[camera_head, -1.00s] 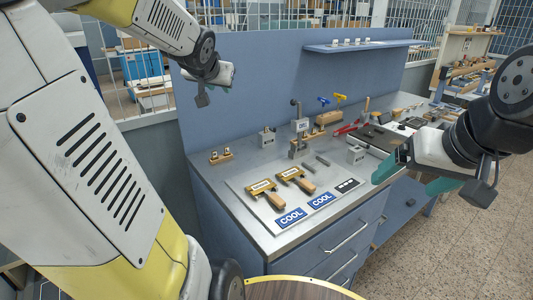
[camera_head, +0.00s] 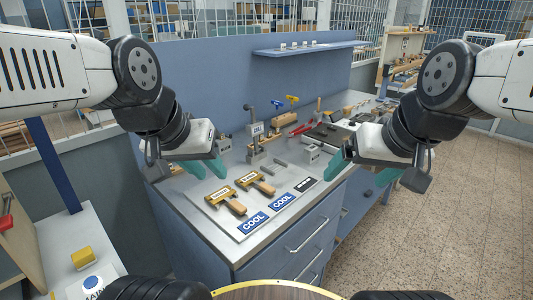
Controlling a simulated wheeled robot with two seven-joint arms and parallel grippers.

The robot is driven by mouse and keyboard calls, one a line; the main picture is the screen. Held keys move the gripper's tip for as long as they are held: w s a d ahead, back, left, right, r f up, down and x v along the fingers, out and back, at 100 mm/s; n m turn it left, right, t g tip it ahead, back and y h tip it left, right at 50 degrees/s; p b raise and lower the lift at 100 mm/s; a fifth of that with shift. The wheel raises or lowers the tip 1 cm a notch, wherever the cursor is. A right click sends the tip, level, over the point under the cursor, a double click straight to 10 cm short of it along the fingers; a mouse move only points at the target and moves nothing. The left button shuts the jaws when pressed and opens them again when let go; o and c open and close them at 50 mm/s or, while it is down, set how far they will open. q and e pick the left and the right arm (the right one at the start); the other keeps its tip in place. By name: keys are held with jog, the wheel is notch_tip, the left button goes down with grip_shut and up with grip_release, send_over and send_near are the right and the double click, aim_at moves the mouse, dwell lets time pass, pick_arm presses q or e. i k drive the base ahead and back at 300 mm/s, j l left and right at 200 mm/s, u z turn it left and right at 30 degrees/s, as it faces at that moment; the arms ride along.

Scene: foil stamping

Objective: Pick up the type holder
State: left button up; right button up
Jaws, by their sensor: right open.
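Two type holders with brass heads and wooden handles lie side by side on a light board (camera_head: 240,228) on the workbench. The left type holder (camera_head: 222,196) is nearer to the board's left edge; the right type holder (camera_head: 247,179) lies just beyond it. My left gripper (camera_head: 204,171) has teal fingers spread apart, is empty, and hangs above and behind the left type holder without touching it. My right gripper (camera_head: 360,184) is open and empty, to the right of the board near the bench's edge.
A stamping press (camera_head: 256,141) and a small grey box (camera_head: 313,154) stand behind. A side table (camera_head: 62,243) with a yellow block (camera_head: 83,258) is at lower left.

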aim_at(311, 153)
jog(key=i+l+u, duration=0.25)
jog(key=l, duration=0.15)
jog(key=i+l+u, duration=0.2)
jog(key=l, duration=0.2)
jog(key=l+u, duration=0.25)
jog(key=l, duration=0.15)
jog(key=i+l+u, duration=0.2)
jog(key=l, duration=0.25)
jog(key=k, duration=0.1)
